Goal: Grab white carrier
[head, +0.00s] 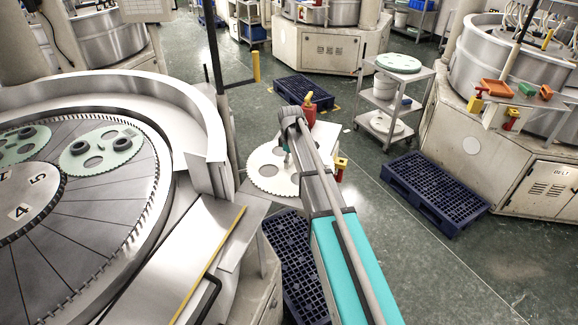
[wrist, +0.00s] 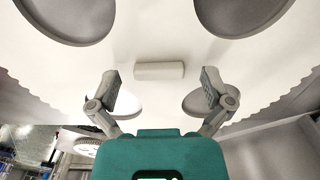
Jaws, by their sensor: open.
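The white carrier (head: 274,186) is a flat toothed disc with round holes. In the head view it lies on a ledge beside the big lapping machine, partly hidden by my arm. In the wrist view the white carrier (wrist: 150,28) fills the upper part, with several holes and toothed edges. A small pale block-shaped handle (wrist: 160,70) stands on its face. My gripper (wrist: 159,87) is open, its two fingers apart on either side of the handle's line, just below it in the picture. No contact shows. The gripper is mostly hidden by my arm in the head view.
The lapping machine (head: 190,120) with its raised rim stands at left, holding green carriers (head: 100,152). A red-and-yellow bottle (head: 309,108) stands just behind the white carrier. Blue pallets (head: 434,190) lie on the floor. A trolley (head: 418,82) stands at back right. Open floor lies at lower right.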

